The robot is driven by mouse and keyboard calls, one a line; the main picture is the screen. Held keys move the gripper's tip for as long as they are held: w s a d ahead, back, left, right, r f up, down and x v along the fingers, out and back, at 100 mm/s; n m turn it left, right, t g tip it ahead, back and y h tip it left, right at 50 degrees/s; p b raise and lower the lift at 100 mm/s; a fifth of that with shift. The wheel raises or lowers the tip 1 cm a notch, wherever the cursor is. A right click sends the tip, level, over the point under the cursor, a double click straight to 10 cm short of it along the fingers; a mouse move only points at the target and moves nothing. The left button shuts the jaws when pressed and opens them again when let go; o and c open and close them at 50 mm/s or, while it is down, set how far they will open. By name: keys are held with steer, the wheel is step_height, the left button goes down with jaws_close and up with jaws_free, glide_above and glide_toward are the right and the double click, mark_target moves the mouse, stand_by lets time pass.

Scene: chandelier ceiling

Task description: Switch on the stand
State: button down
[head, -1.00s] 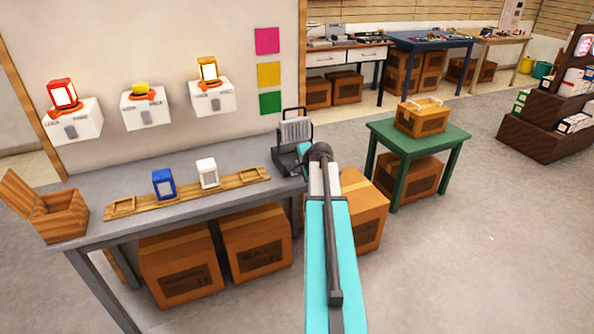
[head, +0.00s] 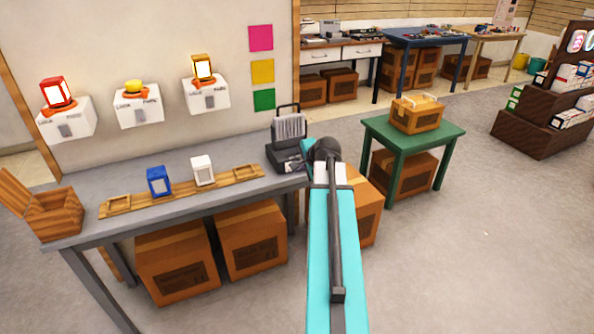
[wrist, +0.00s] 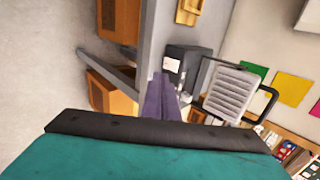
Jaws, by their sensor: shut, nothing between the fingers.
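The stand (head: 290,132), a grey ribbed lamp panel in a dark frame on a dark boxy base, is at the right end of the grey table. Its panel looks unlit. In the wrist view the panel (wrist: 232,92) is right of centre, with the dark base and its white label left of it. My gripper (wrist: 163,80) shows in the wrist view as two purple fingers, shut and empty. The fingertips appear close to the base and table edge; I cannot tell whether they touch. In the head view my arm hides the fingers.
Cardboard boxes (head: 250,238) fill the space below. A green table (head: 428,134) stands to the right. Open floor lies at front right.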

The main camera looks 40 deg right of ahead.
steer(key=shift+v, duration=2.35)
